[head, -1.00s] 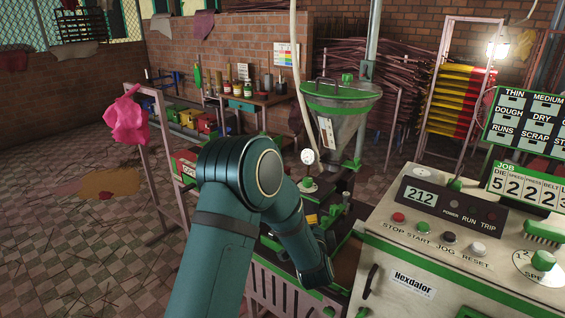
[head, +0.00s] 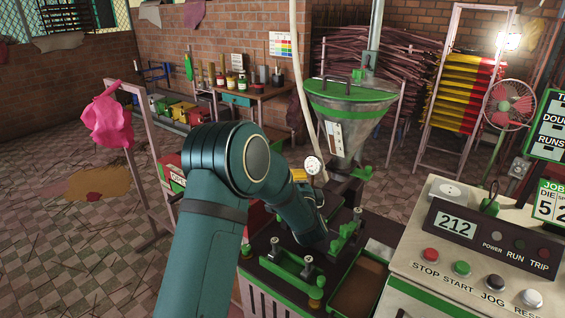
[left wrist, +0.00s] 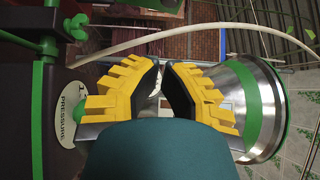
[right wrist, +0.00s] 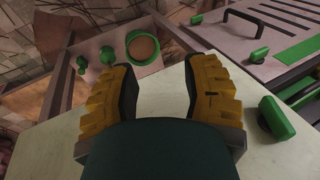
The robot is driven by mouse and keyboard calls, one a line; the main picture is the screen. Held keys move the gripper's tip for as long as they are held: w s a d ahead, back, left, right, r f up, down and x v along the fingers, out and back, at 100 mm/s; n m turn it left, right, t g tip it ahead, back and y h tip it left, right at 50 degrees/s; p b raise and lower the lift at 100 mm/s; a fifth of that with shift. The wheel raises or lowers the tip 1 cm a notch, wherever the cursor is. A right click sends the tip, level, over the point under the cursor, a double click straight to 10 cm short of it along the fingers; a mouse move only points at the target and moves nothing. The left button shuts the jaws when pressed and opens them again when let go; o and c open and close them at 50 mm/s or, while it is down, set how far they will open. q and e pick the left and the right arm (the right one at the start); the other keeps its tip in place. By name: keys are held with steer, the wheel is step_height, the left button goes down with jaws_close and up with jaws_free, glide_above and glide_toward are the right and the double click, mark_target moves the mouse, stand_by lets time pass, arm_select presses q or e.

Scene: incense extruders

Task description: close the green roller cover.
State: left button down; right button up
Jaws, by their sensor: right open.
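I cannot tell for sure which green part is the roller cover. In the head view, the machine bed carries a green frame with posts (head: 290,268) and a second green bracket (head: 345,236). My left arm reaches over the bed and partly hides it. In the left wrist view my left gripper (left wrist: 162,70) has its yellow fingers close together at the tips, with nothing visibly held, near the metal hopper (left wrist: 252,105). My right gripper (right wrist: 158,65) is open and empty above a pale surface; a green panel (right wrist: 302,48) near a black handle shows beyond it.
The control console (head: 470,270) stands at the right. The hopper (head: 345,125) rises behind the bed beside a pressure gauge (head: 313,166). A hanging hose (head: 297,70) passes nearby. A post with pink cloth (head: 108,115) stands left. Open tiled floor lies at the left.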

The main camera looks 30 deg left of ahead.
arm_select(q)
steer(key=w+a+b, duration=0.1)
steer(key=w+a, duration=0.4)
steer(key=a, duration=0.3)
steer(key=shift+w+r+b, duration=0.3)
steer(key=shift+r, duration=0.05)
steer(key=shift+a+r+n+p, duration=0.3)
steer(key=shift+p, duration=0.45)
